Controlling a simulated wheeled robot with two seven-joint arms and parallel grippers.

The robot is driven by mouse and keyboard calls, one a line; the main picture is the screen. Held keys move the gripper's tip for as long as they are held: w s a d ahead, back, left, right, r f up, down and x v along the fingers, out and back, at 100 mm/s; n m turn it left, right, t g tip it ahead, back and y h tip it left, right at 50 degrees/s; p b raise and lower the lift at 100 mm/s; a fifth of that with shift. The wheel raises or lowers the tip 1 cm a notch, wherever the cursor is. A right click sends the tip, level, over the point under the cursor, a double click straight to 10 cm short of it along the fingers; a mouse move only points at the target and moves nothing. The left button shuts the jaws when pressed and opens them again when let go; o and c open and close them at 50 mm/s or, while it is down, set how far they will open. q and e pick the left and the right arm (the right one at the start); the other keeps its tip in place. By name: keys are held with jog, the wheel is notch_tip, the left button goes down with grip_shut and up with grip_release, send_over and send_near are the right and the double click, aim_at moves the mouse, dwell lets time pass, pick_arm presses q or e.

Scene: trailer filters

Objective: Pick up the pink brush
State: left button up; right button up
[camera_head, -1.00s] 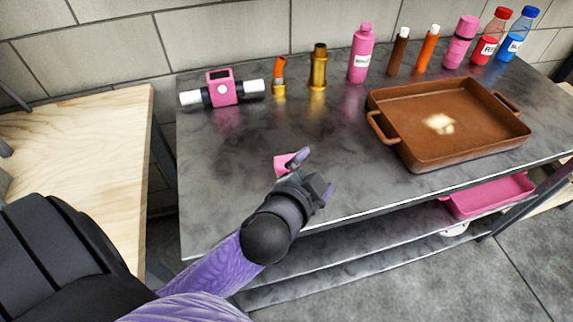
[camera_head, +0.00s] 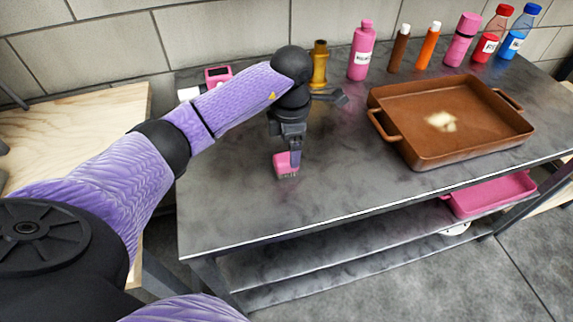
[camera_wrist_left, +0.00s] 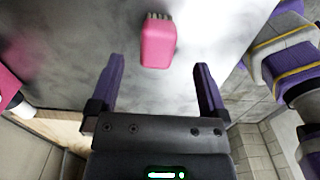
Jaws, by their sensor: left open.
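The pink brush (camera_head: 284,167) lies on the dark marbled table near its front edge. In the left wrist view the brush (camera_wrist_left: 158,42) lies just beyond my fingertips, in line with the gap, its grey bristles pointing up in the picture. My left gripper (camera_head: 294,157) points down close over the brush, and a finger overlaps the brush's right side in the head view. In the wrist view my left gripper (camera_wrist_left: 158,76) is open, with nothing between its two purple fingers. Whether a finger touches the brush is unclear. My right gripper is not in view.
A brown tray (camera_head: 388,141) stands to the right. Several bottles, including a pink one (camera_head: 361,52), line the back beside a gold cylinder (camera_head: 319,65). A pink-and-white device (camera_head: 217,75) is partly hidden by my arm. The table front is clear around the brush.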

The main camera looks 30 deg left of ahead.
aim_at(286, 157)
pick_arm(q)
jog(key=f, duration=0.2)
jog(key=f+b, duration=0.1)
jog(key=f, duration=0.1)
jog(key=f+b, duration=0.1)
jog(key=f, duration=0.1)
jog(key=shift+s+a+f, duration=0.2)
jog(key=shift+a+f, duration=0.1)
jog(key=shift+r, duration=0.1)
jog(key=c, duration=0.6)
grip_shut()
notch_tip(286, 157, up, 10)
jog(key=p, duration=0.3)
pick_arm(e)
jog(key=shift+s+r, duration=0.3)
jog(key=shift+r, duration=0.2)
